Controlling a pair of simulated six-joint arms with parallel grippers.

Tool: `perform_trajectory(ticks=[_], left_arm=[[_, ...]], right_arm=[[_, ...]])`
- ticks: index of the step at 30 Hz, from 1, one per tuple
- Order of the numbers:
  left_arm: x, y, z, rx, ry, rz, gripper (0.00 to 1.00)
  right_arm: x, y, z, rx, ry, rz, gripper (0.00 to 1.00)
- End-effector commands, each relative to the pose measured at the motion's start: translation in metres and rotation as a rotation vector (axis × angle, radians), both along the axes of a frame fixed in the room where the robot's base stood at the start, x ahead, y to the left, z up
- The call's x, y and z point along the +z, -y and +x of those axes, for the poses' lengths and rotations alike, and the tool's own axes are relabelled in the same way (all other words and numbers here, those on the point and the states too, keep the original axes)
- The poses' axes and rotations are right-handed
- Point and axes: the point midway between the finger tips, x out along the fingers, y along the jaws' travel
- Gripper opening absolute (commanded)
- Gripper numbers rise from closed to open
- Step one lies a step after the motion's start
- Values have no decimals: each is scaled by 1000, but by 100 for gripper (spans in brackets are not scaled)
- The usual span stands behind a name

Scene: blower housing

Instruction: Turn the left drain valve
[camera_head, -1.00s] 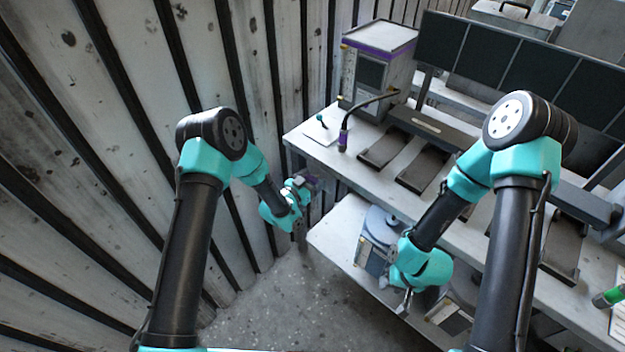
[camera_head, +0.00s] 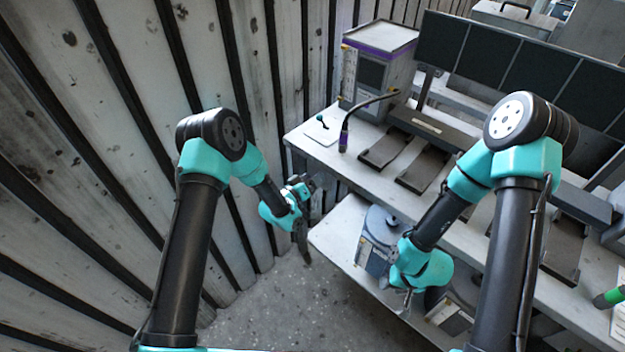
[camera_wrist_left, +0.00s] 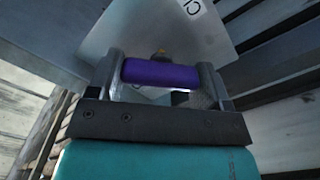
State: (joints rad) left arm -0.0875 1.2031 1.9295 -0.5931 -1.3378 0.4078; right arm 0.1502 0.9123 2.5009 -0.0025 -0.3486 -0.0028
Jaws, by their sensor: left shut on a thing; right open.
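In the left wrist view, a purple bar-shaped handle (camera_wrist_left: 160,73), which I take to be the left drain valve's, lies crosswise between the two fingers of my left gripper (camera_wrist_left: 163,82). The gripper is shut on it. A pale panel (camera_wrist_left: 205,35) with a printed label and a small yellowish part are just behind the handle. In the head view my left gripper (camera_head: 303,208) is beside the left end of the workbench; the handle cannot be made out there. My right gripper (camera_head: 396,293) is open and empty, in front of the lower shelf.
The grey workbench (camera_head: 350,171) carries a purple-trimmed metal box (camera_head: 378,65), a bent-neck tool (camera_head: 343,138) and dark trays (camera_head: 425,168). A lower shelf (camera_head: 335,232) holds machines. A slatted wall (camera_head: 130,130) stands left. The floor (camera_head: 290,305) between the arms is clear.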

Motion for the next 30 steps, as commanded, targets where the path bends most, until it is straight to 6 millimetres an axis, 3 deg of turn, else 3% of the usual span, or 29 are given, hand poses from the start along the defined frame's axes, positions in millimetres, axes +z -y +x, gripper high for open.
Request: perform_trajectory(ticks=[18,30], left_arm=[[-2,-2,1,1,-361,-421,49],[-3,-2,2,1,-466,-543,49]], right_arm=[[0,0,0,0,0,0,43],[0,0,0,0,0,0,43]])
